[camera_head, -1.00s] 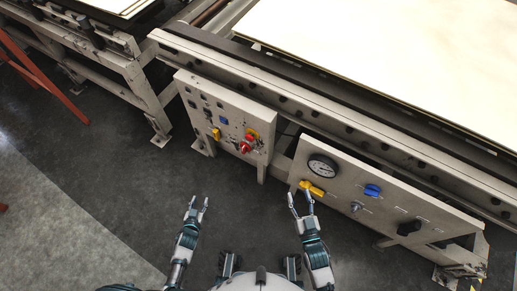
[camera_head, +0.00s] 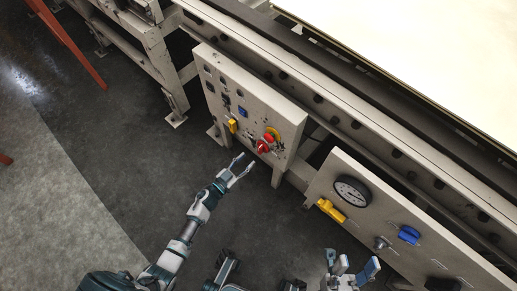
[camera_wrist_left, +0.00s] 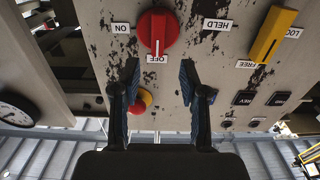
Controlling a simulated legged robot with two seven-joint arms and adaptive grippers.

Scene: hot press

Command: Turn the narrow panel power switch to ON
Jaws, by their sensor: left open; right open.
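The narrow panel (camera_head: 283,106) stands at the centre of the head view. Its red rotary switch (camera_head: 265,144) also shows in the left wrist view (camera_wrist_left: 158,32), with labels ON, OFF and HELD around it. The white mark on the red knob points toward the OFF label (camera_wrist_left: 157,59). My left gripper (camera_head: 243,164) is open and empty in front of the panel, just short of the knob. In the left wrist view its fingers (camera_wrist_left: 158,85) are spread below the knob, apart from it. My right gripper (camera_head: 352,268) is open, below the wider panel.
A yellow lever (camera_wrist_left: 274,36) with LOCK and FREE labels is on the same panel. A round red and yellow control (camera_wrist_left: 141,101) shows between my left fingers. The wider panel (camera_head: 400,212) has a gauge (camera_head: 352,191), a yellow handle (camera_head: 331,210) and a blue knob (camera_head: 409,234).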

